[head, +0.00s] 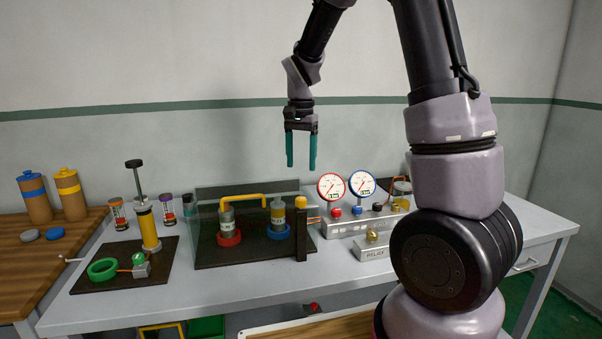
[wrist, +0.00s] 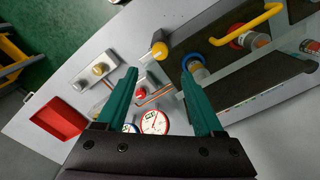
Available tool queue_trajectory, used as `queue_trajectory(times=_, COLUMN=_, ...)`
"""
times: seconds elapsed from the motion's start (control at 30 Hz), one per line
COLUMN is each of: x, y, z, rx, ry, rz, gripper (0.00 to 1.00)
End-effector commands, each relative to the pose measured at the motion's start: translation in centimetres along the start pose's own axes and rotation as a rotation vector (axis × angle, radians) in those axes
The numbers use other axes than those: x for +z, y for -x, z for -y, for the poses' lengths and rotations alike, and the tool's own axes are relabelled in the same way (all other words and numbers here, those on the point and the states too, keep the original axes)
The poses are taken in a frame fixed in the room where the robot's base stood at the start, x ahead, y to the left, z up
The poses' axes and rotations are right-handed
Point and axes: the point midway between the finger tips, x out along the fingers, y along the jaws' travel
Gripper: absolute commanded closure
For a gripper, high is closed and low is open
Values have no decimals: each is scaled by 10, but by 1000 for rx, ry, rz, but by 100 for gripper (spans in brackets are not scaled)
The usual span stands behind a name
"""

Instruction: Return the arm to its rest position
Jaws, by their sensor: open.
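My gripper (head: 301,149) hangs high above the bench, in front of the wall, with its two teal fingers pointing down. The fingers are apart and nothing is between them. In the wrist view my gripper (wrist: 162,92) is also open, with the bench far below its tips. My arm rises at the right of the head view and bends over at the top, partly out of the picture.
A hand pump (head: 149,229) is left. Gauges (head: 331,187) stand right. A red bin (wrist: 62,118) shows in the wrist view. Air around the gripper is clear.

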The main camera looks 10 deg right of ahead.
Motion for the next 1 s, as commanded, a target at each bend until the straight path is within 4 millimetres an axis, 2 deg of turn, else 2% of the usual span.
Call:
queue_trajectory(times=0.37, x=0, y=4, z=-1, rx=-2, ry=0, rz=0, gripper=31)
queue_trajectory(times=0.47, x=2, y=14, z=-6, rx=-26, ry=7, rz=-4, gripper=31)
queue_trajectory(times=0.57, x=9, y=36, z=-20, rx=-82, ry=27, rz=-16, gripper=31)
queue_trajectory(times=0.67, x=21, y=65, z=-42, rx=-159, ry=60, rz=-41, gripper=31)
queue_trajectory(times=0.8, x=43, y=101, z=-76, rx=-266, ry=118, rz=-103, gripper=31)
queue_trajectory(times=1.0, x=81, y=137, z=-122, rx=-383, ry=205, rz=-229, gripper=31)
